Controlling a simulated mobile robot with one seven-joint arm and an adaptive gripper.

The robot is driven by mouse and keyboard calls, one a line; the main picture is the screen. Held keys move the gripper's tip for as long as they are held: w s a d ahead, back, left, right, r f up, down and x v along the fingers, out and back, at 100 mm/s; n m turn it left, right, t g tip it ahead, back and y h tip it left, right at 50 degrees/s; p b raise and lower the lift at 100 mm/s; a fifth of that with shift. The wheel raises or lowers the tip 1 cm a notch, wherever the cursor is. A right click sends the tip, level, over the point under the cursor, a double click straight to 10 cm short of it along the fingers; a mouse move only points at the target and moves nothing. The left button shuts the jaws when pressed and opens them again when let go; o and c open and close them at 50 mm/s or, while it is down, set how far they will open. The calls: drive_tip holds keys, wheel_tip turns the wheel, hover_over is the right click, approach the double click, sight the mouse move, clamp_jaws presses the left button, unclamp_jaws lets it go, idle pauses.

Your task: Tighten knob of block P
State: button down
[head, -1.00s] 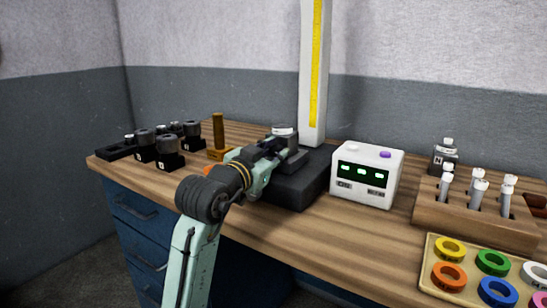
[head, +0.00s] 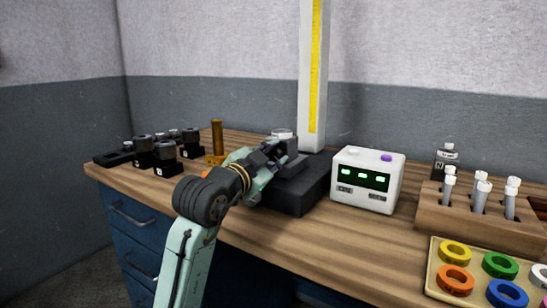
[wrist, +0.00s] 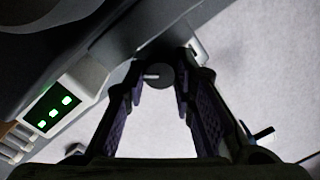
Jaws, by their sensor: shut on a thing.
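My gripper (head: 276,160) is at the dark grey block (head: 291,145) on the black base of the tall post. In the wrist view, the two fingers of my gripper (wrist: 160,80) close on a dark round knob (wrist: 160,75). A small pale pin shows beside it. In the head view my gripper hides the knob and most of the block, and a silvery round top shows just above. No letter P is readable on this block.
The white box with green lights (head: 367,180) stands close right of the black base (head: 297,195). A brass post (head: 217,140) and several black knobbed blocks (head: 163,160) stand left. A wooden vial rack (head: 470,213) and a ring tray (head: 432,268) are right.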

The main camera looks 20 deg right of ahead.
drive_tip(key=c, duration=1.3)
unclamp_jaws()
drive_tip(key=shift+c, duration=0.2)
